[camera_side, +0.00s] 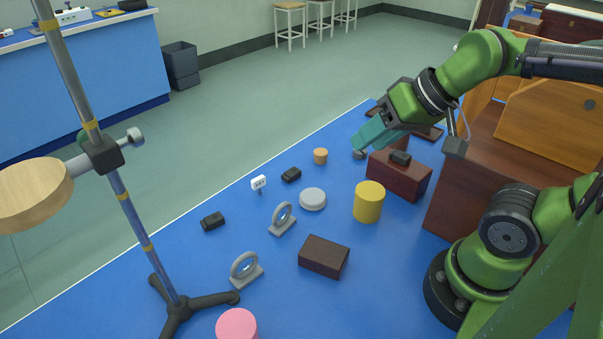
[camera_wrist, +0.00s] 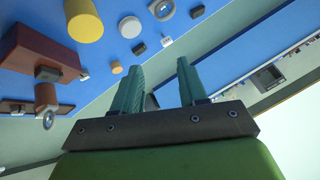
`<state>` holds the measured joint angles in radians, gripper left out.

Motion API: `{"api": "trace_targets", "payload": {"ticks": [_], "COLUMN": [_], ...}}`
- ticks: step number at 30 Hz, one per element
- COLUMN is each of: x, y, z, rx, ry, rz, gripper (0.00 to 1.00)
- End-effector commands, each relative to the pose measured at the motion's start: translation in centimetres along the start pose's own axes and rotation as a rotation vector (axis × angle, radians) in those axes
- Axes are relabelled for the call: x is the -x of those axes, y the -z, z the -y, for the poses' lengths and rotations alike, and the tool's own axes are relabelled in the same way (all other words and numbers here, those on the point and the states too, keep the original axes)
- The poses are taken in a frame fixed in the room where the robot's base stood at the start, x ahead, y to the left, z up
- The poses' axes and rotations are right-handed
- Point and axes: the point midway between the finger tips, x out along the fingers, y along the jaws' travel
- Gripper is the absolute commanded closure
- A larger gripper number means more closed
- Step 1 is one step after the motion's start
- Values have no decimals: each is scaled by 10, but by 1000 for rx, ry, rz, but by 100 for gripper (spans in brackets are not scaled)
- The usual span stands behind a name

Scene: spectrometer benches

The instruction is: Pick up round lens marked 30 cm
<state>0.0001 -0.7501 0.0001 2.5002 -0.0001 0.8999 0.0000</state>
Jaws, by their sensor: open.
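Two round lenses in grey ring mounts stand upright on grey bases on the blue bench. The farther lens (camera_side: 282,214) is near the middle of the side view, and the nearer lens (camera_side: 244,266) is to its lower left. I cannot read a 30 cm mark on either one. A round lens mount (camera_wrist: 162,9), seemingly the farther one, shows at the top edge of the wrist view. My gripper (camera_side: 371,137) is open and empty, raised above the far right part of the bench, well apart from both lenses. Its two teal fingers (camera_wrist: 158,85) stand apart in the wrist view.
Near the lenses are a pale disc (camera_side: 313,199), a yellow cylinder (camera_side: 368,203), a dark brown block (camera_side: 324,257) and small black items. A pink cylinder (camera_side: 236,325) and a stand (camera_side: 120,200) are nearer. A reddish-brown box (camera_side: 398,178) is below my gripper.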

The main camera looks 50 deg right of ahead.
Motion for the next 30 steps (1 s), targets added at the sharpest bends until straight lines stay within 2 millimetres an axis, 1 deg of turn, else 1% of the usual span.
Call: {"api": "trace_targets", "payload": {"ticks": [8,11,14,17,20,22,24,27,30], "x": [-2,-14,-31,-53,-77,-95,-112,-132,-145], "y": [0,-2,0,2,1,-1,-4,-10,-16], "z": [-2,-2,4,19,37,53,69,93,115], "rx": [-5,-3,31,169,368,531,708,957,1188], "ry": [-7,-32,-64,-74,-46,0,70,198,334], "rz": [9,51,117,210,308,377,440,500,520], "gripper": [57,57,57,57,57,57,57,57,57]}}
